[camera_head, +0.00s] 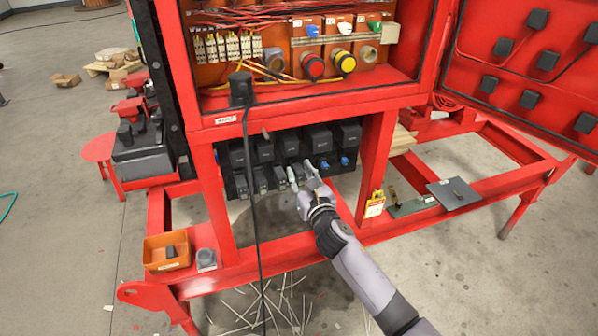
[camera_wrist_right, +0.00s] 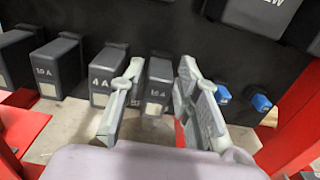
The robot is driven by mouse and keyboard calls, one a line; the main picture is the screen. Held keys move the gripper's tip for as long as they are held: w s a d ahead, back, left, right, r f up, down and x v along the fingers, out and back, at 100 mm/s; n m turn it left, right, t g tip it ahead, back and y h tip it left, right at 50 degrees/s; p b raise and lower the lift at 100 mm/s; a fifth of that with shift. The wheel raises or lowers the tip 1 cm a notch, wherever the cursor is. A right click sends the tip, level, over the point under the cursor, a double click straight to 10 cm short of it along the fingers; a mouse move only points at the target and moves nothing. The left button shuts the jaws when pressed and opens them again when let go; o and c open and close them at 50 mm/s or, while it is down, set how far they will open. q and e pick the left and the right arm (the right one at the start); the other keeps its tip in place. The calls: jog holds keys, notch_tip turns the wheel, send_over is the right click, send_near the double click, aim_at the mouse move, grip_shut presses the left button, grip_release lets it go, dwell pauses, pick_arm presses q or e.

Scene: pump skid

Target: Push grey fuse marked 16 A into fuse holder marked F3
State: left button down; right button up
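My right gripper (camera_head: 303,175) is at the lower row of the black fuse panel. In the right wrist view my right gripper (camera_wrist_right: 158,98) is open, one finger on each side of a dark grey fuse (camera_wrist_right: 158,82). Gaps show between the fuse and the fingers. Its label is small and looks like 16 A, but is not sharp. A fuse marked 4 A (camera_wrist_right: 104,78) is just left of the fingers, and one that looks marked 10 A (camera_wrist_right: 58,68) is further left. No F3 mark can be read. My left gripper is not in view.
Larger black boxes (camera_head: 290,146) fill the row above. Blue-tipped parts (camera_wrist_right: 260,102) are to the right. A black cable (camera_head: 252,190) hangs at the left. An orange bin (camera_head: 155,266) holds a dark block. A yellow tag (camera_head: 375,206) and grey plate (camera_head: 453,193) are on the right.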

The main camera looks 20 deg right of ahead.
jog(key=shift+w, duration=0.6)
jog(key=shift+c, duration=0.5)
grip_shut()
jog(key=shift+c, duration=1.3)
grip_release()
grip_shut()
jog(key=shift+s+p, duration=0.6)
jog(key=shift+s, duration=1.1)
